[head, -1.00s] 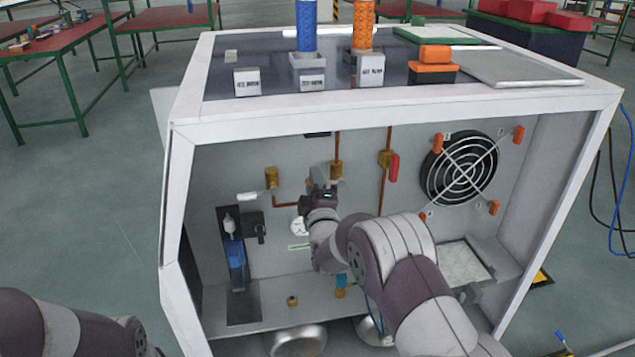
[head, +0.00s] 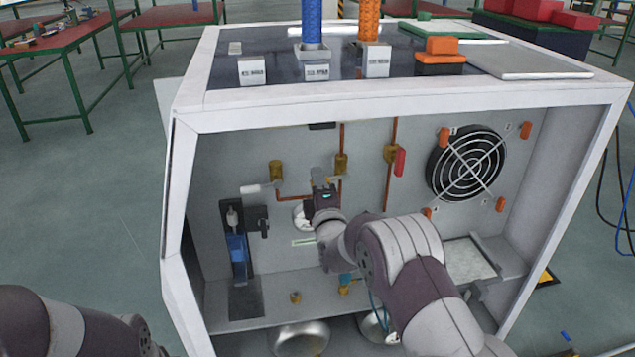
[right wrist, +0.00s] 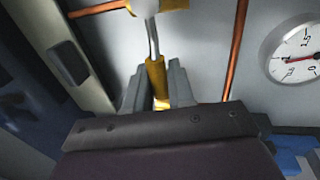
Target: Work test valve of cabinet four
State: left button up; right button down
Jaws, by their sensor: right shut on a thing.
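The open cabinet (head: 225,112) stands in front of me in the head view. On its back panel are a brass valve with a white lever (head: 258,188), a middle brass valve (head: 341,163) and one with a red lever (head: 400,162). My right gripper (head: 321,178) is inside the cabinet, just left of and below the middle valve. In the right wrist view my right gripper (right wrist: 157,90) is shut on a yellow-gripped lever (right wrist: 156,78). Its silver shank runs up to a brass valve body (right wrist: 172,4), mostly cut off. My left gripper is out of view.
A round gauge (right wrist: 293,55) is right of the gripper in the wrist view, and a copper pipe (right wrist: 236,50) runs between. A fan (head: 467,162) is on the panel's right. A blue device (head: 238,250) stands at lower left. The cabinet's side walls and top bound the arm.

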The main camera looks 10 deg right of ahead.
jog(key=shift+f, duration=0.15)
jog(key=c, duration=1.1)
grip_release()
jog(key=s+f, duration=0.2)
jog(key=s, duration=1)
jog(key=shift+s+d+f+p, duration=0.2)
jog(key=shift+s+d+p, duration=0.1)
jog(key=shift+p, duration=0.15)
jog(key=shift+w, duration=0.1)
